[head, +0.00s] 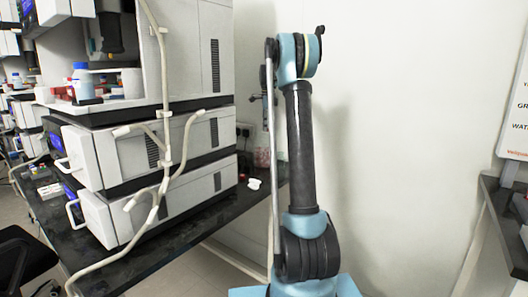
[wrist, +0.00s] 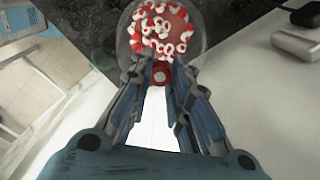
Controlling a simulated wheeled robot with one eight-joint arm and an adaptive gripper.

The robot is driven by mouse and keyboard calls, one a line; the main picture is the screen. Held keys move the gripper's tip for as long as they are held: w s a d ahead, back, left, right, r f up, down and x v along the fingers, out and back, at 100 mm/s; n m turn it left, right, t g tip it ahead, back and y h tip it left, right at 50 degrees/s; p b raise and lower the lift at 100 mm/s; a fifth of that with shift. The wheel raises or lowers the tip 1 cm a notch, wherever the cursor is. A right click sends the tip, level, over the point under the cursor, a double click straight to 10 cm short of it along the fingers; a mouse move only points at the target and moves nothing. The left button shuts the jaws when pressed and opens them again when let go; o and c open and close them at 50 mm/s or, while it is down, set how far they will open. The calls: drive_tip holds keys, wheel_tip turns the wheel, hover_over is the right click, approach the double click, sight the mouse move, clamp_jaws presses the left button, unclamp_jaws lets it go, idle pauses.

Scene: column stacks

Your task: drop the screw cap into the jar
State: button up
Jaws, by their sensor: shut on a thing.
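The screw cap (wrist: 160,75) is small and red with a white centre. In the wrist view it sits between the fingertips of my gripper (wrist: 160,78), which is shut on it. The jar (wrist: 122,45) is round and clear, with several red and white pieces inside. It is just beyond the fingertips, and the cap appears at its near edge; I cannot tell the height between them. In the head view the jar (head: 262,158) stands at the far end of the dark bench, partly behind my arm. The cap cannot be made out there.
Stacked white instruments (head: 170,150) with pale tubes fill the bench's left side. Small white objects (head: 254,183) lie on the dark bench (head: 190,232) near the jar. A wall is behind my arm, and another dark shelf (head: 505,225) is at right.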

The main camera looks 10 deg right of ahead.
drive_tip(key=shift+f, duration=0.15)
drive_tip(key=o, duration=0.7)
wheel_tip(320, 180, up, 12)
drive_tip(key=shift+f, duration=0.1)
idle(0.4)
